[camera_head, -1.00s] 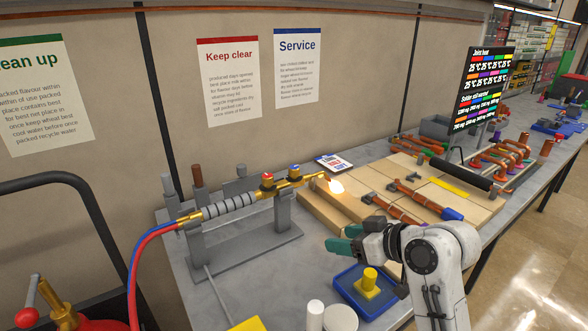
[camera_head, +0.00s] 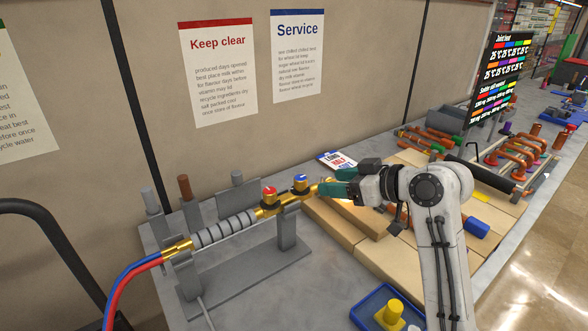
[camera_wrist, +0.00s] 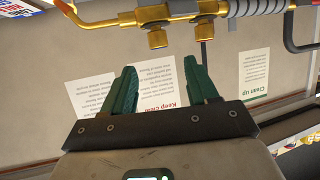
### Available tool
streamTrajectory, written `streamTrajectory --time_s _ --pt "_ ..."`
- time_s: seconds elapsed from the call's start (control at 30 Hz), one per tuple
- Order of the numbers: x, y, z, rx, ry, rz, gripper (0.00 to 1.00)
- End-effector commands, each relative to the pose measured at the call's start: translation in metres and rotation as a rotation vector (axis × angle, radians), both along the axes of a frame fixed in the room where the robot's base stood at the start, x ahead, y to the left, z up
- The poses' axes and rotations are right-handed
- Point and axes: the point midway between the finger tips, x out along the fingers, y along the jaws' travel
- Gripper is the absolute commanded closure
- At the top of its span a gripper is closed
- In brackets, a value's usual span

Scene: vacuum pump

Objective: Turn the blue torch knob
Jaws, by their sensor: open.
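The brass torch lies on a grey stand (camera_head: 250,285) on the bench, its grey ribbed handle (camera_head: 225,229) to the left. A blue-topped knob (camera_head: 300,183) and a red-topped knob (camera_head: 268,194) stand up on its brass body. My gripper (camera_head: 334,188) is just right of the blue knob, close to the torch's front end, with green fingers. In the wrist view my gripper (camera_wrist: 162,85) is open and empty between its fingers. The torch body (camera_wrist: 180,12) crosses the top of that view, with two round brass parts; the knob colours do not show there.
Wooden boards (camera_head: 345,228) with copper pipe pieces lie right of the torch, under my arm. A blue tray (camera_head: 370,305) with a yellow block stands at the front. Red and blue hoses (camera_head: 125,280) run off the torch's left end. A card (camera_head: 337,161) lies behind.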

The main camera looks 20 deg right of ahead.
Motion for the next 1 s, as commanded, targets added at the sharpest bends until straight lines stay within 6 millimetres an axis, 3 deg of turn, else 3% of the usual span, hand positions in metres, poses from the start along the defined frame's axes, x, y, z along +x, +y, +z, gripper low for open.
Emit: streamTrajectory --time_s 0.27,0.7,1.0 --pt "0.015 0.01 -0.006 0.0 0.003 0.001 0.42" --pt "0.072 0.047 -0.034 0.0 0.002 0.001 0.42" --pt "0.083 0.055 -0.042 0.0 0.0 0.0 0.42"
